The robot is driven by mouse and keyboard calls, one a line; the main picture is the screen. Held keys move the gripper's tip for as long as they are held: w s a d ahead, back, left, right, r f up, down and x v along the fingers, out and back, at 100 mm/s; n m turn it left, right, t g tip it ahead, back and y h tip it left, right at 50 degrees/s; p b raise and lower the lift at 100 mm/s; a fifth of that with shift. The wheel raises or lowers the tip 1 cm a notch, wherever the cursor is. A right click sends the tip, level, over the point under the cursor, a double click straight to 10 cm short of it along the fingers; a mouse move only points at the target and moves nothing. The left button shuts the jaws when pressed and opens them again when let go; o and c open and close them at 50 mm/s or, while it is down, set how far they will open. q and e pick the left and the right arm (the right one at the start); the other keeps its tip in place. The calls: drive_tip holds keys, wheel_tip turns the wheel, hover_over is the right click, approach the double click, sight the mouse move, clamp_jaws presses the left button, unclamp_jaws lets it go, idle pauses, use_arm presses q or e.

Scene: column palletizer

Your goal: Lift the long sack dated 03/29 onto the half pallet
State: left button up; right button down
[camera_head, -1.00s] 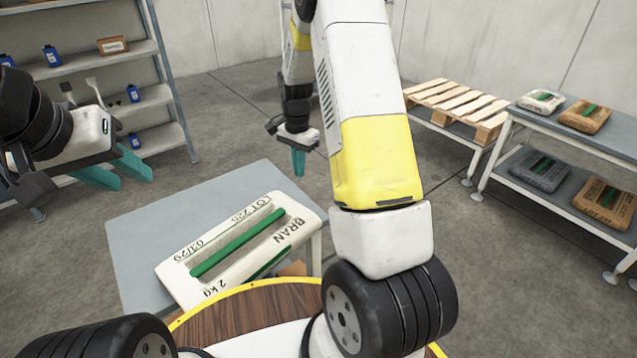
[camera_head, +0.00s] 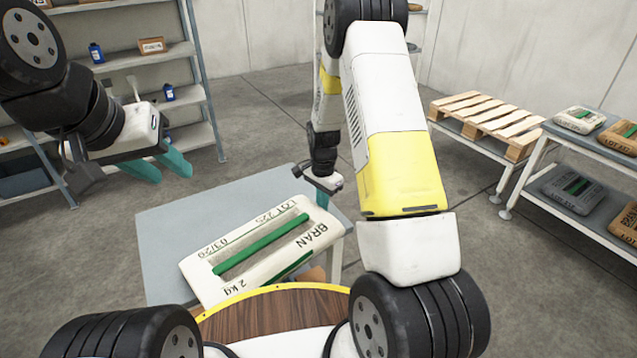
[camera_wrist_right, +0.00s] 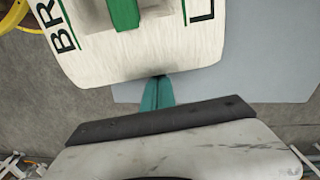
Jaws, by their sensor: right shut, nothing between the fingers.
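The long white sack (camera_head: 247,247), printed BRAN, LOT 225, 2 kg and 03/29 with green bands, lies flat on a grey table in front of me. Its end also shows in the right wrist view (camera_wrist_right: 135,55). My right gripper (camera_head: 325,198) is shut and empty just beyond the sack's far right end. In the right wrist view its teal fingertips (camera_wrist_right: 158,78) are at the sack's end edge; I cannot tell if they touch. My left gripper (camera_head: 165,167) is open and empty, raised left of the table. The wooden half pallet (camera_head: 487,122) sits on a low stand at the right.
The grey table (camera_head: 165,235) has bare room left of and behind the sack. A two-level rack (camera_head: 560,150) at the right holds several smaller sacks. Shelves (camera_head: 120,62) with blue bottles stand at the back left. A brown item (camera_head: 313,274) is partly hidden beside the sack.

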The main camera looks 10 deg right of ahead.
drive_tip(key=shift+s+a, duration=0.1)
drive_tip(key=shift+a, duration=0.15)
drive_tip(key=shift+s+a, duration=0.65)
drive_tip(key=shift+a, duration=0.25)
drive_tip(key=shift+w+d, duration=0.1)
drive_tip(key=shift+d, duration=0.05)
